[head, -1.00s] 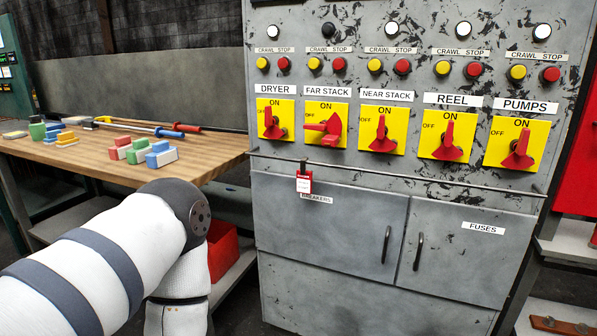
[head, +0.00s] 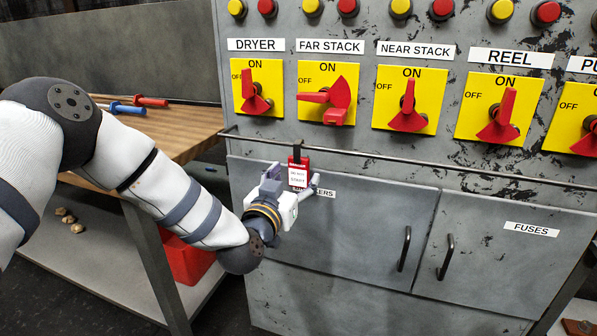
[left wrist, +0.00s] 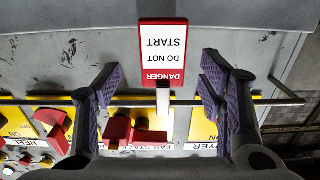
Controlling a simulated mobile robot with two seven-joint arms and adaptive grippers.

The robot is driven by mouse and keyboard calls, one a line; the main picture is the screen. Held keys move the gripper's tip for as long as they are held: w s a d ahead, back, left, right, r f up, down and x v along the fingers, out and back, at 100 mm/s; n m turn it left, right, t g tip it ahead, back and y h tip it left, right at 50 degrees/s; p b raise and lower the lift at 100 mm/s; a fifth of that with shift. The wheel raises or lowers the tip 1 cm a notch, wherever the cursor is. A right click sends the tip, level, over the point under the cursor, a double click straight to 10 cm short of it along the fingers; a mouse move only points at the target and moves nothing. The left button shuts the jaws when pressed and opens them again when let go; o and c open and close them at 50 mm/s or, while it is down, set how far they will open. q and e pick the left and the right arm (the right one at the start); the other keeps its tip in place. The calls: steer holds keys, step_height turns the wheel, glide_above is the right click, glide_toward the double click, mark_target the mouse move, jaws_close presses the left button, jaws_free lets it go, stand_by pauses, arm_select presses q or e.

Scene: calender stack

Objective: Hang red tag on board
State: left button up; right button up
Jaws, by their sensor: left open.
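The red tag (head: 299,174), with a white "DANGER DO NOT START" label, hangs by a dark clip from the thin rail on the front of the grey cabinet. It hangs below the FAR STACK switch. My left gripper (head: 291,184) is open at the tag, in front of the cabinet doors. In the left wrist view the red tag (left wrist: 162,52) appears upside down, between the two purple-padded fingers, with visible gaps on both sides. The board is not clearly identifiable; the grey switch panel (head: 360,55) is above the rail. My right gripper is not in view.
The rail (head: 400,167) runs across the cabinet. The FAR STACK switch (head: 340,95) has its red handle turned towards OFF; the DRYER switch (head: 250,90) handle points up. Door handles (head: 405,248) stick out at right. A wooden table (head: 190,130) stands at left, with a red bin (head: 185,262) below.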

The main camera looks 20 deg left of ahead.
mark_target(298, 168)
arm_select(q)
steer(key=w, duration=0.4)
steer(key=shift+w+a, duration=0.1)
steer(key=shift+w, duration=0.1)
steer(key=c, duration=1.3)
steer(key=shift+o, duration=0.2)
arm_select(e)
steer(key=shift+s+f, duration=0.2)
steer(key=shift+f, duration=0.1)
arm_select(q)
steer(key=shift+r, duration=0.1)
steer(key=shift+r, duration=0.8)
steer(key=s+p, duration=0.1)
steer(key=s, duration=0.5)
steer(key=shift+s+r, duration=0.1)
steer(key=shift+s, duration=0.1)
steer(key=s+d+f+m+g+h+p, duration=0.1)
steer(key=s+h, duration=0.3)
steer(key=s, duration=0.9)
steer(key=s+f+m+g+h+p, duration=0.1)
steer(key=s+m+h+p, duration=0.2)
steer(key=s, duration=1)
steer(key=shift+s+d+f+m+h, duration=0.25)
steer(key=shift+s+d+m+h, duration=0.1)
steer(key=shift+m+h, duration=0.3)
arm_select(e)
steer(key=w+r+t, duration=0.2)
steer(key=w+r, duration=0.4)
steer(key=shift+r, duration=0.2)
